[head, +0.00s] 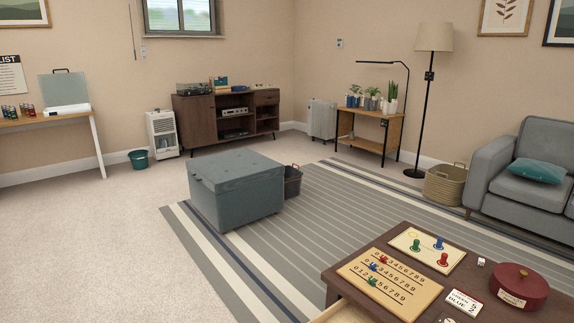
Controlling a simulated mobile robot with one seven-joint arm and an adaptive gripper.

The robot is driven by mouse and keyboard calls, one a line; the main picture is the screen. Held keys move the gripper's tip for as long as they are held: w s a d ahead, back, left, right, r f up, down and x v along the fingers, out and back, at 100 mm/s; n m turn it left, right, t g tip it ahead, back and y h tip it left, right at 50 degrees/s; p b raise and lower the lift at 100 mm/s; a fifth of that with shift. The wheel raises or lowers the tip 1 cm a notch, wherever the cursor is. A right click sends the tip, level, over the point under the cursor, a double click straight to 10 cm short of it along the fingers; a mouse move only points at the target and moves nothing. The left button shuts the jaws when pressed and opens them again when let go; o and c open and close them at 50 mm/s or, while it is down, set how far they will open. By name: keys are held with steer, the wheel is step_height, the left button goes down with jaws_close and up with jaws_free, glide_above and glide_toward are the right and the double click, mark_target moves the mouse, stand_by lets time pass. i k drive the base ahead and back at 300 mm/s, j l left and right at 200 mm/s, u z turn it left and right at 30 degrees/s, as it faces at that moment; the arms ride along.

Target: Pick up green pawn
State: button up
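A green pawn (417,244) stands on a cream board (400,241) on the dark wooden table at the lower right. A blue pawn (439,243) and a red pawn (443,259) stand on the same board. A second, smaller green piece (372,282) sits on the tan number board (412,300), near the start of its lowest row. A small red piece (382,259) and a small blue piece (373,267) sit on that board's upper rows. My gripper is not in view.
The dark table (345,273) also carries a white die (481,262), a score card (464,302) and a round red box (518,287). A light drawer edge (335,311) shows at its front. A grey ottoman (236,190) stands left, with open carpet (110,245) beyond.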

mark_target(416, 242)
steer(key=l+z, duration=0.1)
steer(key=z, duration=0.25)
steer(key=l+z, duration=0.15)
steer(key=z, duration=0.25)
